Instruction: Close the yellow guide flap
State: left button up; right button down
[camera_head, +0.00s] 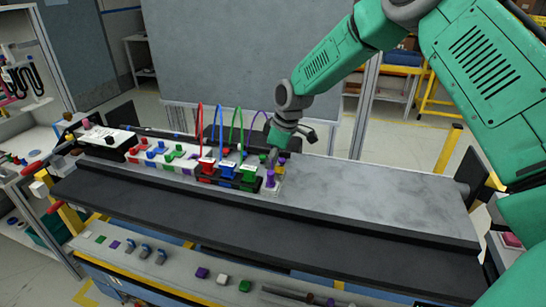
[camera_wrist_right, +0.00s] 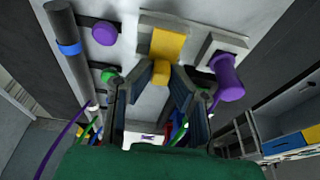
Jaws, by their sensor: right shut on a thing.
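The yellow guide flap (camera_wrist_right: 168,44) shows in the wrist view at top centre, set in a pale grey block, with its lower yellow part between my fingers. In the head view a small piece of yellow (camera_head: 282,160) shows beside my right gripper (camera_head: 273,156), at the right end of the row of modules. My right gripper also shows in the wrist view (camera_wrist_right: 161,76), its two fingers on either side of the flap's lower part and shut on it. The exact angle of the flap is hard to tell. My left gripper is not in view.
A purple plug (camera_wrist_right: 228,80) sits close to the right of my fingers in the wrist view. Red, blue, green and purple cables arch over connector blocks (camera_head: 228,175) left of the gripper. The grey bench top (camera_head: 380,195) to the right is clear.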

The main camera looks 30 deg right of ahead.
aim_at(280, 168)
jog(key=shift+w, duration=0.2)
jog(key=c, duration=1.5)
grip_release()
jog(key=shift+c, duration=0.2)
jog(key=shift+d+f, duration=0.1)
jog(key=shift+g, duration=0.3)
jog(key=v, duration=1.1)
jog(key=shift+r, duration=0.4)
jog(key=shift+s, duration=0.1)
